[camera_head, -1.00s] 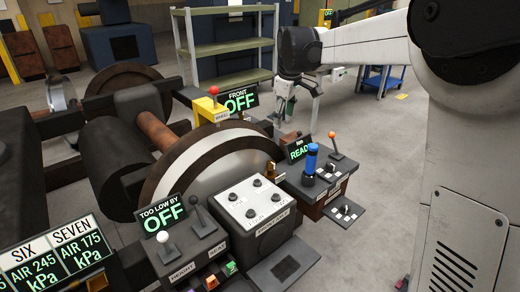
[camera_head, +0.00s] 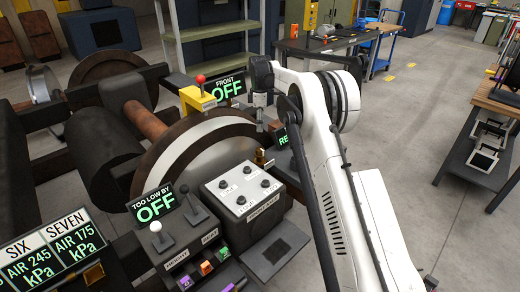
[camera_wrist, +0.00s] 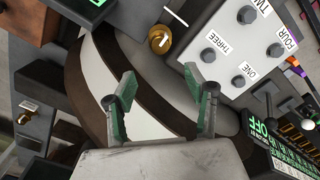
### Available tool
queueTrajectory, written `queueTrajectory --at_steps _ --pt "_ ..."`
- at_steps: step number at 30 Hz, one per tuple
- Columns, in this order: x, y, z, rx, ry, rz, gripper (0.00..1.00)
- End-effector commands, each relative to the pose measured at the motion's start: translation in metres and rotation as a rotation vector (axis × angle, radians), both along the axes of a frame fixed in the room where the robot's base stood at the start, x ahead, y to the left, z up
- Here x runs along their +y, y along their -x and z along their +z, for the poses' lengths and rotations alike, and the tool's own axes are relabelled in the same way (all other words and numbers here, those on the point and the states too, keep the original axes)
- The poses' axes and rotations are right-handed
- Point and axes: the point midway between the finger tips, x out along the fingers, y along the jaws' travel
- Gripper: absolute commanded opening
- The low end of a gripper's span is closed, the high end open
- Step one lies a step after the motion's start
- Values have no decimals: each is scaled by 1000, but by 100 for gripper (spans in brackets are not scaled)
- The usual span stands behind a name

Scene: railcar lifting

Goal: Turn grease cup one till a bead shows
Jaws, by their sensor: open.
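A small brass cup (camera_head: 261,158) stands beside the large wheel, at the back edge of a grey panel. In the wrist view the brass cup (camera_wrist: 160,38) is at top centre, with white marks on it, one like a "1". My gripper (camera_wrist: 167,95) is open and empty, its green-padded fingers apart over the wheel's pale and brown face. The cup is beyond the fingertips, not between them. In the head view my gripper (camera_head: 261,118) hangs above and behind the cup. No bead is discernible at this size.
The grey panel (camera_head: 222,198) has several dark knobs; in the wrist view they are labelled ONE to FOUR. A yellow block with a red-knobbed lever (camera_head: 198,97) rises near my gripper. A black-knobbed lever (camera_head: 190,200) stands in front. My arm hides the controls at right.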

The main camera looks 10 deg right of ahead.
Motion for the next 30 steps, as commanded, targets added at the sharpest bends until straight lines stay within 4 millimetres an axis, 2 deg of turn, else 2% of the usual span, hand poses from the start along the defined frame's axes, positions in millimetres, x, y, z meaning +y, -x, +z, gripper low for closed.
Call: queueTrajectory --at_steps 8,21,30 --pt "0 -1 -32 2 0 3 50" --pt "0 0 -111 1 0 2 50" --pt "0 0 -137 1 0 2 50"
